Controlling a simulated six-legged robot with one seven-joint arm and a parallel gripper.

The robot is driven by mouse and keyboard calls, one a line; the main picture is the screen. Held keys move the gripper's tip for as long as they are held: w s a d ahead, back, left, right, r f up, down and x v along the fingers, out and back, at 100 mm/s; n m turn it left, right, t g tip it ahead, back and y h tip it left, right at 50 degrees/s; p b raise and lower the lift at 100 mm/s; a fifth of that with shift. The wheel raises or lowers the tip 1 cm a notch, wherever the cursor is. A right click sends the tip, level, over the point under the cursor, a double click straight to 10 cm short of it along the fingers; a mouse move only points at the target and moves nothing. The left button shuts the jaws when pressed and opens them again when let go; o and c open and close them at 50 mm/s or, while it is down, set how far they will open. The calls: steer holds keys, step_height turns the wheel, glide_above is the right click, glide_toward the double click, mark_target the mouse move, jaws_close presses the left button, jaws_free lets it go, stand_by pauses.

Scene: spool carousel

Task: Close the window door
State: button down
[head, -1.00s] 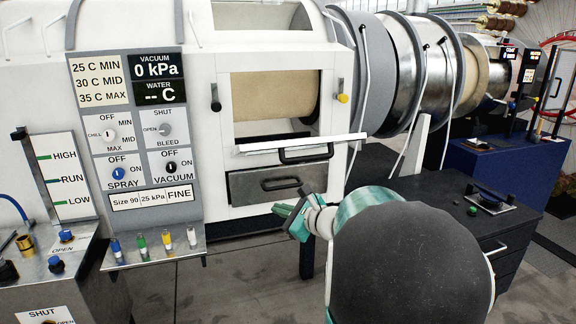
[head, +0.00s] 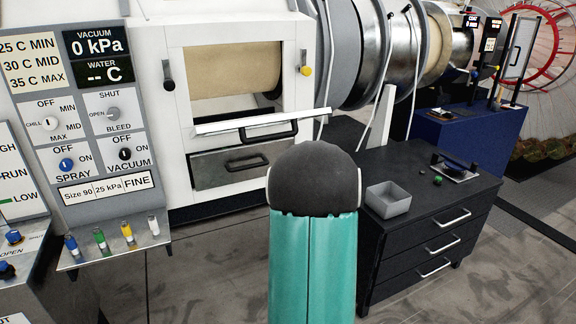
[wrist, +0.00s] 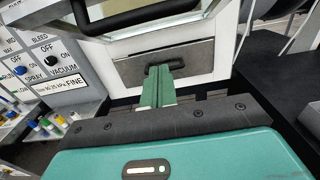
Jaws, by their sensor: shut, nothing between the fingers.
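The window door (head: 262,122) is a white-edged flap with a black handle (head: 268,131). It is folded down and sticks out roughly level below the window opening (head: 233,84), which shows a tan drum inside. In the wrist view the door (wrist: 150,25) crosses the top, its underside and dark handle above my gripper. My gripper (wrist: 160,72) has green fingers pressed together with nothing between them. It lies below the door, in front of the drawer handle (wrist: 165,68); I cannot tell whether it touches. In the head view my arm hides the gripper.
A steel drawer (head: 232,164) sits under the door. Black knob (head: 168,75) and yellow-tipped knob (head: 306,70) flank the window. The control panel (head: 85,110) stands left. A black cabinet (head: 425,205) with a grey bin (head: 388,199) stands right.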

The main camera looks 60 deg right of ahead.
steer(key=w+d+r, duration=0.3)
steer(key=w+r, duration=0.1)
steer(key=w, duration=0.2)
steer(key=shift+w+d, duration=0.25)
steer(key=shift+w, duration=0.05)
